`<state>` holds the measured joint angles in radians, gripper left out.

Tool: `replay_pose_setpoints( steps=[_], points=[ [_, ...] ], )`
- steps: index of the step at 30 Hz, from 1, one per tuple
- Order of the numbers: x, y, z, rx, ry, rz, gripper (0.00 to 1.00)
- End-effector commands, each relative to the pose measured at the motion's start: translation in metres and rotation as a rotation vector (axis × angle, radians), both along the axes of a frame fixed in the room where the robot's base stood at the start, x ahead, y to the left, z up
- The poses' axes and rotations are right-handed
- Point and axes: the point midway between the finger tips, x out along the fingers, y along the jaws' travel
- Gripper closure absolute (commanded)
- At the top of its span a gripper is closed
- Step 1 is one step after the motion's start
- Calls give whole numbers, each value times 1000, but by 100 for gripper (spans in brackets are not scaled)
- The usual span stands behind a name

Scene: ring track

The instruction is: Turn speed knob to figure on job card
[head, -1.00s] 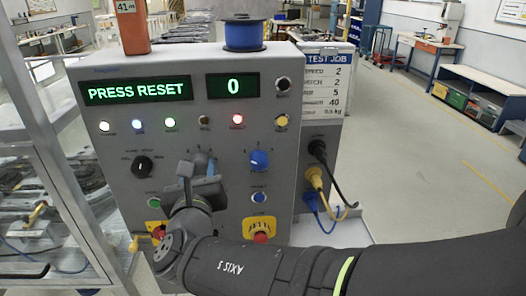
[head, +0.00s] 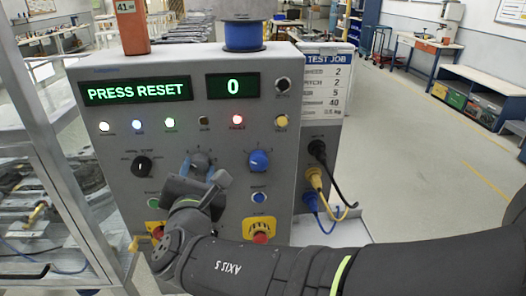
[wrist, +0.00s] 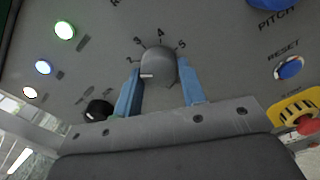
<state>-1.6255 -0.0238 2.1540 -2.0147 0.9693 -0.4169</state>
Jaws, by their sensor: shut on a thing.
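The grey speed knob (wrist: 158,64) sits on the sloped panel, with the figures 2 to 5 in an arc around its top. Its white pointer line aims left, below the 2; a 1 is not visible. My gripper (wrist: 160,88) has its blue fingers on either side of the knob and is shut on it. In the head view the knob (head: 200,160) shows just above my gripper (head: 199,170). The job card (head: 325,85) at the panel's right reads "TEST JOB", with 2 on its top row, the speed row.
The green display (head: 136,91) reads "PRESS RESET" and another display (head: 233,86) reads 0. A red lamp (head: 237,120) is lit. The blue pitch knob (head: 258,160), blue reset button (head: 259,197) and red stop button (head: 260,231) are to the right. A black knob (head: 141,166) is left.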

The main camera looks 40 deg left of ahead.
Motion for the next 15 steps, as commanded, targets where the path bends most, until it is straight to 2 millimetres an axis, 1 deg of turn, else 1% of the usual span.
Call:
replay_pose_setpoints(
  steps=[6, 15],
  points=[
    [0, 0, 0, 56, 55, 0, 86],
    [0, 0, 1, 77, 76, 0, 86]
  ],
)
